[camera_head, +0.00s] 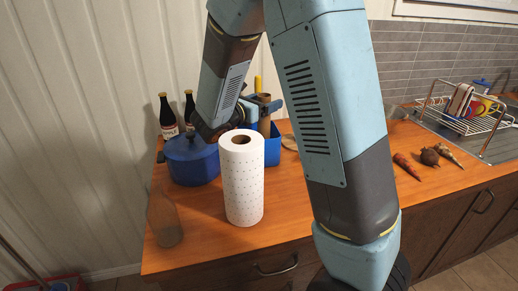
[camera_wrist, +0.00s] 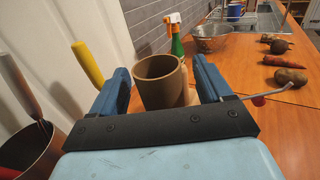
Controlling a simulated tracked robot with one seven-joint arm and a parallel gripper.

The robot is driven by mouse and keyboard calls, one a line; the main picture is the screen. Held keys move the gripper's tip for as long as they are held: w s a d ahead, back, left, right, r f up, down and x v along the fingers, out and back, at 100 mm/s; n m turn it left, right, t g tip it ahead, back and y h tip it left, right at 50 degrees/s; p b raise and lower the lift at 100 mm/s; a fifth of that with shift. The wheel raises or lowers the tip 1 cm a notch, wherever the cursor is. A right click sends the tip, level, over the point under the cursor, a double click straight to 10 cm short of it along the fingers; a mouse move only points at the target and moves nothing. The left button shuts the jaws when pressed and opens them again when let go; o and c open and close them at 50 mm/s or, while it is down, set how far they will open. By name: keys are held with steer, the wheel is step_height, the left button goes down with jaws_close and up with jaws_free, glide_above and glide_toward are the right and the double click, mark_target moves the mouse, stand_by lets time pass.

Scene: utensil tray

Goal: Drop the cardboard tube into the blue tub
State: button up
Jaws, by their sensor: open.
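The brown cardboard tube (camera_wrist: 158,85) stands upright between the two blue fingers of my gripper (camera_wrist: 160,66) in the wrist view. The fingers are apart, one on each side of it; I cannot tell whether either touches it. In the head view, the tube (camera_head: 264,117) shows partly behind the paper towel roll, near my gripper (camera_head: 262,104). The tub cannot be made out in the wrist view.
The white paper towel roll (camera_head: 242,185) stands in front. A blue lidded pot (camera_head: 190,165), dark bottles (camera_head: 167,118) and a brownish bottle (camera_head: 163,218) stand left. A utensil pot (camera_wrist: 35,150) is close left of my gripper. A spray bottle (camera_wrist: 176,42) stands beyond the tube; vegetables (camera_head: 429,157) lie right.

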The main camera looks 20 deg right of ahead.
steer(key=v, duration=1.2)
steer(key=shift+s+a, duration=0.15)
steer(key=shift+a, duration=0.1)
steer(key=s+d+r+m+g+y, duration=0.3)
steer(key=s+d+m+g+y, duration=0.4)
steer(key=s+d+m, duration=0.45)
steer(key=s+r+m+t+y, duration=0.3)
steer(key=s+m+y, duration=0.5)
steer(key=s+m, duration=0.3)
steer(key=shift+s+a+m+t+y, duration=0.25)
steer(key=shift+m+t+y, duration=0.05)
steer(key=shift+m, duration=0.45)
